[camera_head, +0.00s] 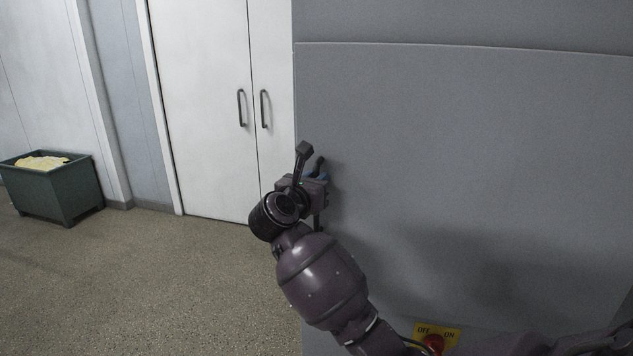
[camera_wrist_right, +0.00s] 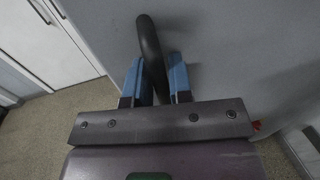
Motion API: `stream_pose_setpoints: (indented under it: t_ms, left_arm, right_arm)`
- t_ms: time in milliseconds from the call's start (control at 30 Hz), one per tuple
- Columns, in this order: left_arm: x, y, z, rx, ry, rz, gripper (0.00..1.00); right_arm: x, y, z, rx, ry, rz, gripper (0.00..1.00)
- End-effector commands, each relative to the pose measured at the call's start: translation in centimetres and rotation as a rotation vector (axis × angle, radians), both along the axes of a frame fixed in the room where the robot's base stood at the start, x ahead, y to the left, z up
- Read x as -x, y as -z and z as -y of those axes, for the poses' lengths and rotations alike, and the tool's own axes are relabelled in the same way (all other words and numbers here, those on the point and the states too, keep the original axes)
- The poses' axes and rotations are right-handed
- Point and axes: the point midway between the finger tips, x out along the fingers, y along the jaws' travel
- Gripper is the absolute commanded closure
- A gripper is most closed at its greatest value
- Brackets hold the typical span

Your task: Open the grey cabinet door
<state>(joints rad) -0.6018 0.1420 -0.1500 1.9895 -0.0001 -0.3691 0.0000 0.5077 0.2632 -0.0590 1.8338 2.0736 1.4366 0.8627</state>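The grey cabinet door (camera_head: 470,150) fills the right side of the head view as a flat panel. It looks closed, lying flat with no visible gap. My right gripper (camera_head: 316,168) is at the door's left edge in the head view. In the right wrist view the blue fingers of the right gripper (camera_wrist_right: 156,82) stand on either side of a dark curved handle (camera_wrist_right: 148,35). My left gripper is not in view.
White double doors (camera_head: 205,90) with dark handles are in the wall left of the cabinet. A dark green bin (camera_head: 60,190) with yellow material stands at the far left. A yellow OFF/ON switch plate (camera_head: 450,334) is at the bottom. The speckled floor (camera_head: 150,270) at left is clear.

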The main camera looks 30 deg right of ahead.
Motion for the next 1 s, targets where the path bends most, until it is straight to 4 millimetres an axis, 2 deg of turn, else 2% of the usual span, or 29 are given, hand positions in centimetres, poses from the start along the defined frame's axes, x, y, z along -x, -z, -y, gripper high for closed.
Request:
stream_pose_setpoints:
  t_ms: [33, 100, 133, 567, 767, 1000]
  left_arm:
    - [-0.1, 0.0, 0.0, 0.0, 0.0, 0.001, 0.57]
    - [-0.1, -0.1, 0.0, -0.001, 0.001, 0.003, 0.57]
    - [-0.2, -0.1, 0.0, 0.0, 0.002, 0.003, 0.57]
    - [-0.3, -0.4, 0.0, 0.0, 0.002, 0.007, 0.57]
    - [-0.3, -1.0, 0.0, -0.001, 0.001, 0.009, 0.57]
    - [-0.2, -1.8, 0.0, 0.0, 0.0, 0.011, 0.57]
  right_arm:
    - [0.0, 0.0, 0.0, 0.0, 0.0, 0.0, 0.87]
    - [0.0, 0.0, 0.0, 0.0, 0.0, 0.0, 0.98]
    - [0.0, 0.0, 0.0, 0.0, 0.0, 0.0, 1.0]
    - [0.6, 0.0, -0.6, -0.001, -0.012, 0.0, 1.0]
    - [2.4, 0.0, -2.6, -0.004, -0.052, -0.001, 1.0]
    - [5.4, 0.0, -6.0, -0.005, -0.127, -0.002, 1.0]
